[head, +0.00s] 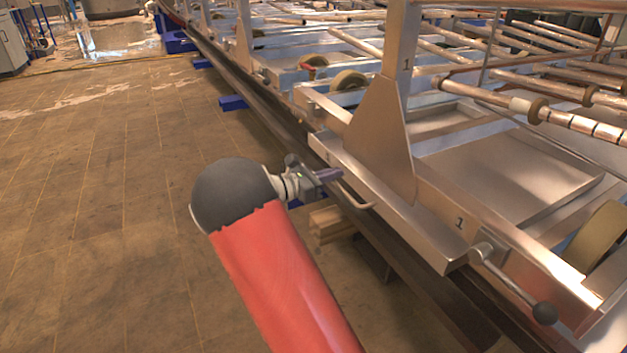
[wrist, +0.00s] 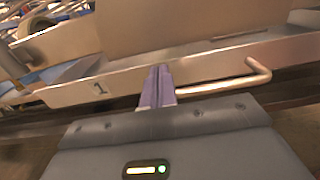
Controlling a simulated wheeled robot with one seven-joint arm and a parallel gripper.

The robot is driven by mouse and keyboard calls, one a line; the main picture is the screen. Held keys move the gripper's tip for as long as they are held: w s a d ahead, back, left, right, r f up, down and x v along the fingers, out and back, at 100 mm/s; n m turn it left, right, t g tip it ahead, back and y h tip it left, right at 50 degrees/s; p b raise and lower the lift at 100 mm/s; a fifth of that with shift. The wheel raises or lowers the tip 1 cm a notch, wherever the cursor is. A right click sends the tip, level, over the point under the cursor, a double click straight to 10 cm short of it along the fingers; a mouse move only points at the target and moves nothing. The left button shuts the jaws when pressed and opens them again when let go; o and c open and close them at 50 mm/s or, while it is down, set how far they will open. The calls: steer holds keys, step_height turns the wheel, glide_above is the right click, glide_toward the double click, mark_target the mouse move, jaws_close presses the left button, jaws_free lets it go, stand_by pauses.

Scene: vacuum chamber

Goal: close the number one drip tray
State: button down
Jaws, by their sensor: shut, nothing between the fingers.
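The number one drip tray (head: 425,238) is a long, shallow metal tray under the frame post marked 1. In the head view its near edge juts out past the frame toward the floor. Its front face (wrist: 202,75) carries a "1" at the left in the wrist view. A bent rod handle (head: 357,192) sticks out from that face; it also shows in the wrist view (wrist: 262,72). My gripper (head: 340,174) is shut and empty, its purple fingers pointing at the front face beside the handle's left end. I cannot tell if the fingertips (wrist: 158,72) touch it.
A lever with a black knob (head: 544,313) sticks out to the right of the tray. Wooden blocks (head: 330,225) lie below, beside a dark rail. The tiled floor (head: 100,200) at left is open. Metal pipes and frames fill the right.

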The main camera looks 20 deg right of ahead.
mark_target(367, 176)
steer(key=shift+d, duration=0.9)
steer(key=d+p, duration=0.1)
steer(key=d, duration=0.4)
steer(key=d+p, duration=0.1)
steer(key=d, duration=0.3)
steer(key=shift+w+d, duration=0.2)
steer(key=shift+d, duration=0.2)
steer(key=shift+d+r, duration=0.1)
steer(key=shift+r, duration=0.05)
steer(key=shift+a, duration=0.25)
steer(key=a+p, duration=0.1)
steer(key=a, duration=1.3)
steer(key=shift+s, duration=0.2)
